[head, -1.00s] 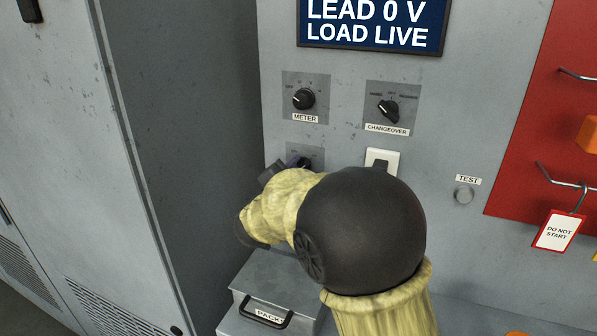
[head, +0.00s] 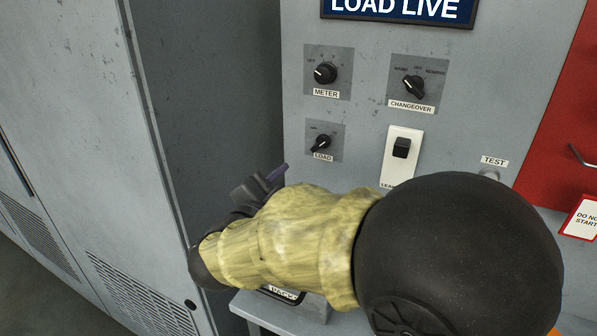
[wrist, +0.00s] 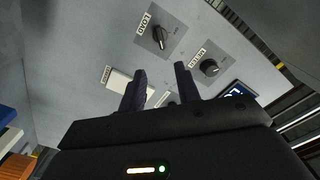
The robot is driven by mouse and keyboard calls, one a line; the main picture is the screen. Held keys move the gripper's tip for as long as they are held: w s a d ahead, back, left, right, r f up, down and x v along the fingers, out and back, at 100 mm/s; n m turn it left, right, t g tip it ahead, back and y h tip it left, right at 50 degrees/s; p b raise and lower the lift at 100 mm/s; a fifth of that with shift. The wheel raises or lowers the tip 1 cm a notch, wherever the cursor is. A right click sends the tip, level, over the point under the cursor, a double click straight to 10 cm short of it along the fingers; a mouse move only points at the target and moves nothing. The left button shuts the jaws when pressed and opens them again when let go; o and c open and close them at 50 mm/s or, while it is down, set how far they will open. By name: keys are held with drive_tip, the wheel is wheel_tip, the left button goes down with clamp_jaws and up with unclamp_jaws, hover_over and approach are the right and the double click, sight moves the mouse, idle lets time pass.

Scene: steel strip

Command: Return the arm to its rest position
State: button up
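My gripper (head: 275,176) is in front of the grey panel, a little below and left of the LOAD knob. My arm's yellowish sleeve and black joint fill the lower right of the head view. In the wrist view my gripper (wrist: 160,85) has its two dark fingers spread apart with a gap between them and nothing held. The LOAD knob (head: 321,142) and METER knob (head: 325,73) show on the panel. The wrist view also shows the LOAD knob (wrist: 159,36) and METER knob (wrist: 209,67) beyond the fingers, apart from them.
The CHANGEOVER knob (head: 414,86) and a white plate with a black switch (head: 401,148) are on the panel. A grey cabinet (head: 75,120) stands at left. A red board (head: 570,120) with hooks and a tag is at right. A grey box (head: 310,312) sits below my arm.

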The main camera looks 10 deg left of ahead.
drive_tip(key=shift+v, duration=1)
drive_tip(key=w+d+f+n+g+y+p, duration=0.55)
drive_tip(key=d+n+y, duration=0.25)
drive_tip(key=n, duration=0.2)
drive_tip(key=s+d+f+n+g+h+p, duration=0.1)
drive_tip(key=s+d+f+g, duration=0.3)
drive_tip(key=s+d, duration=0.3)
drive_tip(key=s+d+f+n+g+p, duration=0.2)
drive_tip(key=s+d+f+g, duration=0.2)
drive_tip(key=s+d, duration=0.4)
drive_tip(key=shift+s+f+g+h+p, duration=0.35)
drive_tip(key=shift+s+g+h, duration=0.1)
drive_tip(key=shift+s, duration=0.1)
drive_tip(key=shift+d, duration=0.15)
